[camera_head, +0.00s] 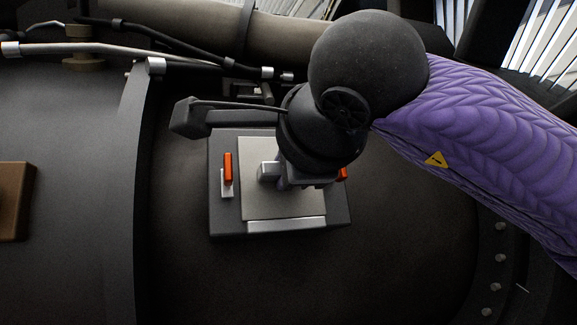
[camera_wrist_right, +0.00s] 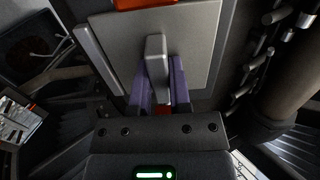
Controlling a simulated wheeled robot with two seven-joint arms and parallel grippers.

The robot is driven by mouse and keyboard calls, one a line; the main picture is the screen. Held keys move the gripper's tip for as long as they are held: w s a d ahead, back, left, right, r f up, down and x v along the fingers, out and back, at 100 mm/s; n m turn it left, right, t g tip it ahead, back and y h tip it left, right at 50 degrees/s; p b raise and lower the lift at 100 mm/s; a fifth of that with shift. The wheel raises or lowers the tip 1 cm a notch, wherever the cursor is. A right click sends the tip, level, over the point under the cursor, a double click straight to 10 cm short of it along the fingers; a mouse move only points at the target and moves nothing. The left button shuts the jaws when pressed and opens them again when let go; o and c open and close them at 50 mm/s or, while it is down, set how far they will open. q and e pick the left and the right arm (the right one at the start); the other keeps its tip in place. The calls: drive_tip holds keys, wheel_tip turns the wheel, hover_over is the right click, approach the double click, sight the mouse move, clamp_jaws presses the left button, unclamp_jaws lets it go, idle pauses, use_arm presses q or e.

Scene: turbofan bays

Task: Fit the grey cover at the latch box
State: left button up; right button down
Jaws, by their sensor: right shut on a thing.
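The grey cover (camera_head: 258,205) is a flat square plate with a raised block handle (camera_head: 268,172). It lies over the dark latch box (camera_head: 222,222); I cannot tell whether it sits fully down. In the wrist view, my right gripper (camera_wrist_right: 158,82) is shut on the handle (camera_wrist_right: 156,55) of the cover (camera_wrist_right: 195,40). In the head view, my right gripper (camera_head: 283,176) hides part of the plate. An orange latch (camera_head: 228,168) stands at the box's left side. Another orange latch (camera_head: 342,174) is mostly hidden behind my gripper at the right. My left gripper is out of view.
A brown block (camera_head: 15,200) sits on the dark casing at the far left. A raised rib (camera_head: 139,190) runs left of the box. Pipes and cables (camera_head: 190,45) cross above. The casing below the box (camera_head: 290,280) is clear.

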drive_tip(key=shift+c, duration=2.4)
unclamp_jaws()
drive_tip(key=b+v, duration=0.3)
drive_tip(key=v, duration=0.7)
